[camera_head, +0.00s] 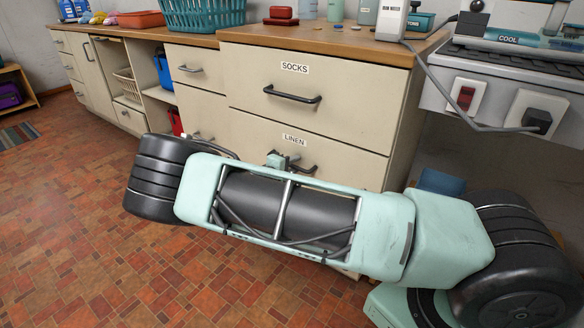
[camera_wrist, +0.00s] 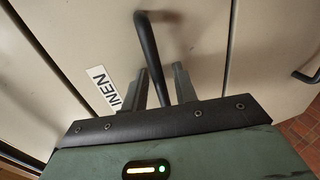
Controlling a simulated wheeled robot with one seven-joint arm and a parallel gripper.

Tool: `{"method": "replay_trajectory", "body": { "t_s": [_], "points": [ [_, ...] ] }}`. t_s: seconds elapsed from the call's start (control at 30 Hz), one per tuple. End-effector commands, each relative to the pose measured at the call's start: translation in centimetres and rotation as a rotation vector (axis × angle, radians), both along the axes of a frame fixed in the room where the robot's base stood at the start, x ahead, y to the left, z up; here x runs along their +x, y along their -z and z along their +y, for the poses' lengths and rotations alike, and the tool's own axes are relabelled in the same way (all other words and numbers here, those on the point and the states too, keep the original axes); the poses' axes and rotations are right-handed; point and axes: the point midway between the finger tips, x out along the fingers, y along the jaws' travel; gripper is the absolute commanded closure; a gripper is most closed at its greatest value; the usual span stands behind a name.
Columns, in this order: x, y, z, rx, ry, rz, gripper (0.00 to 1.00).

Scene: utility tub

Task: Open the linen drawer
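The linen drawer (camera_head: 345,163) is the cream front labelled LINEN, below the socks drawer (camera_head: 350,115). It looks flush with the cabinet, and my arm hides its lower part. Its dark bar handle (camera_head: 308,169) is partly hidden by my gripper (camera_head: 277,160). In the wrist view the handle (camera_wrist: 147,40) runs down between the two fingers of my gripper (camera_wrist: 168,84), and part of the LINEN label (camera_wrist: 105,87) shows beside it. The fingers stand apart on either side of the bar, with a narrow gap visible on the right; contact on the left is unclear.
The wooden countertop (camera_head: 330,45) above holds a teal basket (camera_head: 205,15), a red box and bottles. A grey cord (camera_head: 450,105) hangs at the right to a black plug (camera_head: 537,121). The tiled floor (camera_head: 70,230) at left is clear.

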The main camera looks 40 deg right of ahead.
Motion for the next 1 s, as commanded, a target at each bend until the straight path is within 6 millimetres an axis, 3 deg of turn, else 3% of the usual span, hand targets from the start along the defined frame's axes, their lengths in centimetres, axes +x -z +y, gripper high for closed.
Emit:
{"method": "replay_trajectory", "body": {
  "t_s": [0.13, 0.23, 0.57, 0.77, 1.0],
  "points": [
    [0.0, 0.0, 0.0, 0.000, 0.000, 0.000, 0.74],
    [0.0, 0.0, 0.0, 0.000, 0.000, 0.000, 1.00],
    [-0.2, -0.1, 0.7, 0.001, -0.001, 0.000, 1.00],
    [-1.1, -0.2, 3.5, 0.002, -0.005, 0.002, 1.00],
    [-3.2, -0.3, 9.2, 0.002, -0.006, 0.000, 1.00]
  ]
}}
